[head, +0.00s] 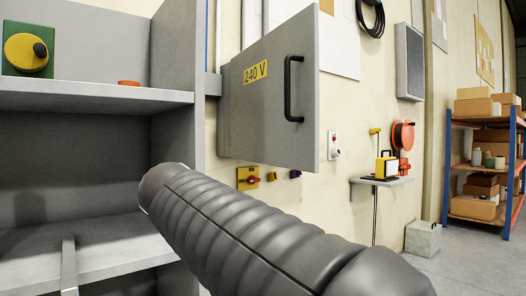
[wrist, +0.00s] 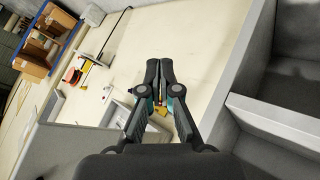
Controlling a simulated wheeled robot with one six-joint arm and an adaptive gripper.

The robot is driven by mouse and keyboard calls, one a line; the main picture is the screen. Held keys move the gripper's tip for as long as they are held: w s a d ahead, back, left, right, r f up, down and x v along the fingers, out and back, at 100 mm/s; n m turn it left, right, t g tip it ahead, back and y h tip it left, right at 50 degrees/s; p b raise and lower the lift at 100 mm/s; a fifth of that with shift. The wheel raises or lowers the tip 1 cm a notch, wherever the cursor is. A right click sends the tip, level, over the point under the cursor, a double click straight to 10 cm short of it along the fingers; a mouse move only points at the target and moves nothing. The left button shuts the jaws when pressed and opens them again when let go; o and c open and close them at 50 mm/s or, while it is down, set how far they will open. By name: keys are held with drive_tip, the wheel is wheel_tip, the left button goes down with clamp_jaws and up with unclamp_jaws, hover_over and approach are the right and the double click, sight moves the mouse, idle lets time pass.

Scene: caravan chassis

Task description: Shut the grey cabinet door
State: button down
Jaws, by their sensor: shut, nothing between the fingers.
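In the head view only my dark arm shows, below the door, and the gripper is out of sight. A grey panel at the lower left of the wrist view may be the door, but I cannot tell for sure.
Open shelves (head: 85,97) at left hold a green block with a yellow knob (head: 25,50) and an orange disc (head: 129,83). A small wall shelf (head: 385,181) holds a yellow lamp. A boxed rack (head: 448,165) stands far right.

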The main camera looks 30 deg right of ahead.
drive_tip(key=w+d+r+m+g+h+b, duration=0.25)
drive_tip(key=w+r+m+h, duration=0.3)
drive_tip(key=r, duration=0.65)
drive_tip(key=m+g+h, duration=0.4)
drive_tip(key=m, duration=0.5)
approach(298, 137)
drive_tip(key=d, duration=0.2)
drive_tip(key=d+b, duration=0.1)
drive_tip(key=d, duration=0.4)
drive_tip(key=shift+s+d, duration=0.1)
drive_tip(key=shift+s, duration=0.3)
drive_tip(key=shift+d, duration=0.1)
